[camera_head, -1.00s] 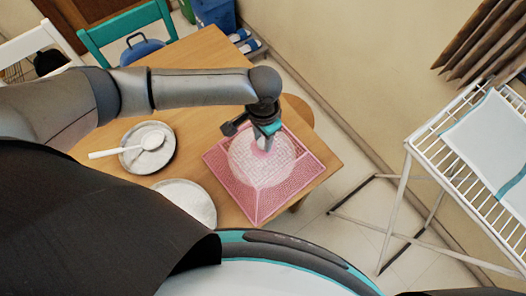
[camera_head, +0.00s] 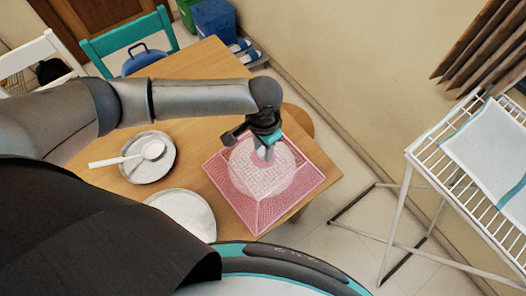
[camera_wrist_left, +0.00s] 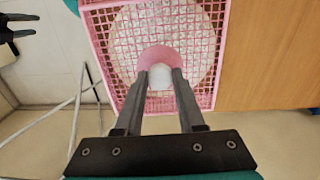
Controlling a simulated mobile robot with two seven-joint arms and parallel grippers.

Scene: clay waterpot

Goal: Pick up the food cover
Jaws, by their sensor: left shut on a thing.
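The food cover (camera_head: 257,204) is a pink mesh cover with a square rim, at the right corner of the wooden table in the head view. A pale round shape shows through its mesh. In the left wrist view the cover (camera_wrist_left: 102,50) fills the top middle. My left gripper (camera_head: 265,151) is over the cover's top, pointing down. In the left wrist view its fingers (camera_wrist_left: 160,80) are on either side of the pale knob with the pink collar and are shut on it. Whether the rim touches the table is hard to tell.
A plate (camera_head: 140,173) with a white ladle (camera_head: 115,160) and another pale plate (camera_head: 184,212) stand left of the cover on the table (camera_head: 192,140). A white rack (camera_head: 428,160) stands at the right. Chairs are at the upper left. Floor is open between table and rack.

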